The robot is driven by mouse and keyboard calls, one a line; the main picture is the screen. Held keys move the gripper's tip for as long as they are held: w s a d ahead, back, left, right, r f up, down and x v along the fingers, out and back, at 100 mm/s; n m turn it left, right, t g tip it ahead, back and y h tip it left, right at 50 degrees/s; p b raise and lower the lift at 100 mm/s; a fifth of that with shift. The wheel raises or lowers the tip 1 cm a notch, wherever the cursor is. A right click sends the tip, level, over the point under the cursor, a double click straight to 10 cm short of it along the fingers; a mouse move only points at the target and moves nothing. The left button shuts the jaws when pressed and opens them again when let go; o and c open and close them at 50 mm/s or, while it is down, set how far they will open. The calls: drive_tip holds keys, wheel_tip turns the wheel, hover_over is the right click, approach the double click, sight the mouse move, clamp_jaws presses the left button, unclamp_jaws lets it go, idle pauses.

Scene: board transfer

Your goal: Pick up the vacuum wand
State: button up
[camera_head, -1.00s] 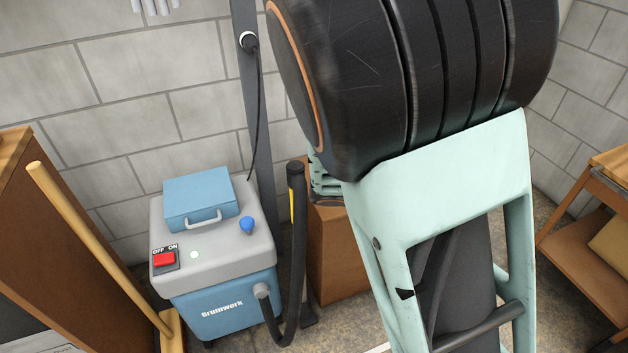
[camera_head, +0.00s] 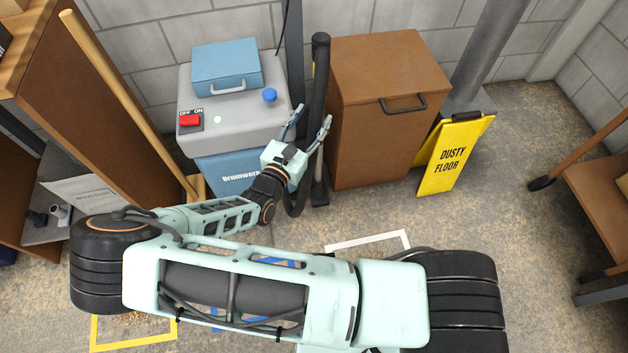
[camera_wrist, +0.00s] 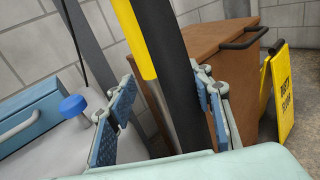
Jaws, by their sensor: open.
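The vacuum wand (camera_head: 320,62) is a black upright tube with a yellow strip, standing at the right side of the blue and grey vacuum (camera_head: 232,130). My gripper (camera_head: 314,115) is open and empty, with its fingers pointing at the wand at about mid-height. In the wrist view the wand (camera_wrist: 178,75) rises between the two spread blue-padded fingers of my gripper (camera_wrist: 163,78). The right finger looks close to the black tube. I cannot tell whether the wand is fully between the pads or a little beyond them. The wand's lower part is partly hidden by my gripper.
A brown cabinet (camera_head: 375,125) with a dark handle stands just right of the wand. A yellow "Dusty floor" sign (camera_head: 453,155) leans beside it. A wooden pole (camera_head: 130,103) leans at left. A brown cart (camera_head: 600,190) is at far right.

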sight(317, 101)
drive_tip(key=shift+n+t+y, duration=0.3)
drive_tip(key=shift+n+y, duration=0.3)
drive_tip(key=shift+n, duration=0.1)
drive_tip(key=w, duration=0.2)
drive_tip(key=w+f+b, duration=0.1)
drive_tip(key=w, duration=0.1)
drive_tip(key=shift+w+d+f, duration=0.15)
drive_tip(key=shift+w, duration=0.25)
drive_tip(key=b+x, duration=0.2)
drive_tip(key=x, duration=0.2)
drive_tip(key=shift+w+f, duration=0.1)
drive_tip(key=shift+w, duration=0.1)
drive_tip(key=shift+w+b, duration=0.3)
drive_tip(key=shift+w, duration=0.2)
drive_tip(key=shift+r, duration=0.2)
drive_tip(key=c, duration=1.2)
